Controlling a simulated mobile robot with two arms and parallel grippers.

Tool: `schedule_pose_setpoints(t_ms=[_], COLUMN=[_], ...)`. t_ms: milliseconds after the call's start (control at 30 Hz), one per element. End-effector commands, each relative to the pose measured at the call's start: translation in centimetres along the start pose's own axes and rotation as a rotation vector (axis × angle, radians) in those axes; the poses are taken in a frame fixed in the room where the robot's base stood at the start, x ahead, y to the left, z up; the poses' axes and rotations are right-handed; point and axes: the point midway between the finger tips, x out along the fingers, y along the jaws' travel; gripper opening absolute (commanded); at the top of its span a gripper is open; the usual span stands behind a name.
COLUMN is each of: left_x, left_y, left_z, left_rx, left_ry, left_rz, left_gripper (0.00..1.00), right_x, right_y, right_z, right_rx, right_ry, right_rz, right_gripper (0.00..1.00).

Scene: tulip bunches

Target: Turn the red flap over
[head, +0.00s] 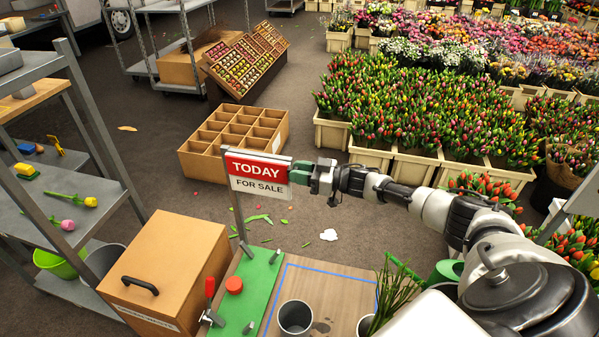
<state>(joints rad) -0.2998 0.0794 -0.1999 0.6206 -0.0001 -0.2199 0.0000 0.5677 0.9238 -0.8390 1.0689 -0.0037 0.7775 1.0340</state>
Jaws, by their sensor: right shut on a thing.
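The red flap (254,168) with the word TODAY is the upper panel of a small sign on a grey post. Below it is a white panel (258,187) reading FOR SALE. My right gripper (299,173), with dark green fingers, comes in from the right and is shut on the right edge of the red flap. The fingertips cover that edge. The flap stands upright and faces me. My left gripper is not in view.
Below the sign are a cardboard box (165,265) with a black handle, a green board (262,281) with a red knob and a wooden worktop (330,285) with a metal cup (295,317). A divided crate (204,147) stands behind. Tulip crates (414,167) fill the back right.

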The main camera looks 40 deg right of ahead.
Motion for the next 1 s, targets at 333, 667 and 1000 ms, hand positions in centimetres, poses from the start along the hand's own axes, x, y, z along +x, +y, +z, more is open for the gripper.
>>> schedule_pose_setpoints(t_ms=[333, 667, 1000], left_x=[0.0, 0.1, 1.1], left_y=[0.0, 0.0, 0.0], left_z=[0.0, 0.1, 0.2], left_rx=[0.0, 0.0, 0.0], left_ry=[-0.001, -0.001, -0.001], left_rz=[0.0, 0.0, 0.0], left_gripper=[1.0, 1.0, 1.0], right_x=[0.0, -1.0, -7.5], right_y=[0.0, 0.1, 0.0], right_z=[0.1, 0.2, 0.3], right_rx=[0.0, -0.001, 0.0], right_ry=[-0.001, -0.003, -0.006], right_rz=[0.001, 0.002, 0.003], right_gripper=[0.54, 0.54, 0.54])
